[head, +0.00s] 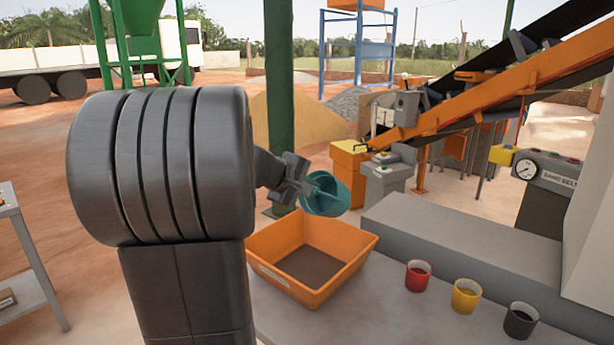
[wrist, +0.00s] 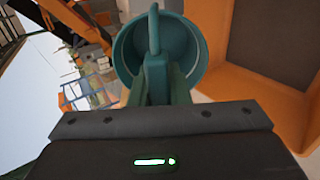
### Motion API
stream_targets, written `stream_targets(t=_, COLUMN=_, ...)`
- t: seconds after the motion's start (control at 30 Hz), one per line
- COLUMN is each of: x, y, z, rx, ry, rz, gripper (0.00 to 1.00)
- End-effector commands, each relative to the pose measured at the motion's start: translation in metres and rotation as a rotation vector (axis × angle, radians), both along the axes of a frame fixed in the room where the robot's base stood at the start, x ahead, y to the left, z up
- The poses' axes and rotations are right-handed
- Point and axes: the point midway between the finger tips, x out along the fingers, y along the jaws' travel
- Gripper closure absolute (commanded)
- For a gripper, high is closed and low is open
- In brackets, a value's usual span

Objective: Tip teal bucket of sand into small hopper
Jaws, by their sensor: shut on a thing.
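The teal bucket (head: 327,194) is held above the far right part of the orange hopper (head: 340,266), apart from it. My gripper (head: 298,190) is shut on the bucket, seemingly at its handle. The bucket is tilted over in the head view. In the wrist view the teal bucket (wrist: 185,50) shows its round open mouth with the handle between my gripper's fingers (wrist: 158,75). No sand shows inside the bucket in the part I can see. The hopper holds a layer of dark brown material, and its inside shows at the right of the wrist view.
The hopper stands on a grey table (head: 385,310). Red (head: 418,277), yellow (head: 466,297) and black (head: 521,321) cups stand right of it. A grey block (head: 450,250) lies behind them. A green post (head: 280,120) rises behind my gripper. An orange conveyor (head: 480,95) is farther back.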

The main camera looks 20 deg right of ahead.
Motion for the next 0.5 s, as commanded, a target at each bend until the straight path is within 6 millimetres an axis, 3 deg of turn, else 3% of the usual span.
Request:
stream_targets(t=0.03, x=0.0007, y=-0.0011, z=0.009, rx=0.01, ry=0.008, rz=0.0, gripper=1.0)
stream_targets(t=0.5, x=0.0044, y=-0.0078, z=0.0185, rx=0.112, ry=0.068, rz=0.0, gripper=1.0)
